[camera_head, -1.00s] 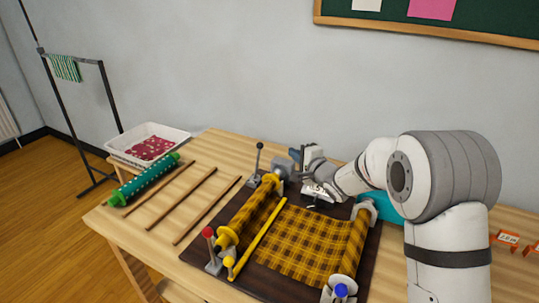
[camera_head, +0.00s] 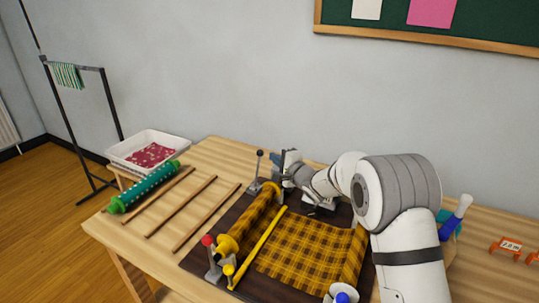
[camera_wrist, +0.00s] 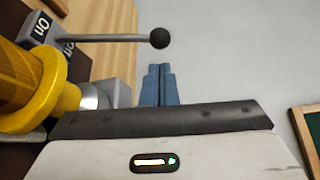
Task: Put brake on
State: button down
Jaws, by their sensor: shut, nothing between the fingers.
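The lever with the black ball knob (camera_head: 259,153) stands nearly upright at the back left of the loom board. My gripper (camera_head: 285,160) is just right of the lever in the head view. In the wrist view its blue-grey fingers (camera_wrist: 157,68) are together and empty, with the tips just below the knob and seemingly apart from it. A yellow checked cloth (camera_head: 305,245) lies between rollers; the yellow roller (camera_wrist: 45,90) is close beside my gripper.
A red-knobbed post (camera_head: 208,240) stands at the front left and a blue knob (camera_head: 342,298) at the front right. Sticks (camera_head: 182,206) and a green roller (camera_head: 145,187) lie left. A white basket (camera_head: 150,150) is behind. The wall is close behind the table.

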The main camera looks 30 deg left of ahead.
aim_at(260, 153)
jog(key=shift+x, duration=1.9)
jog(key=shift+r, duration=0.1)
jog(key=shift+s+r+p, duration=0.15)
jog(key=shift+s+p, duration=0.25)
jog(key=shift+s, duration=0.1)
jog(key=shift+s+r+p, duration=0.2)
jog(key=shift+s+p, duration=0.15)
jog(key=shift+s, duration=0.3)
jog(key=shift+s+r+p, duration=0.25)
jog(key=shift+s+p, duration=0.05)
jog(key=shift+s, duration=2.3)
jog(key=shift+f, duration=0.1)
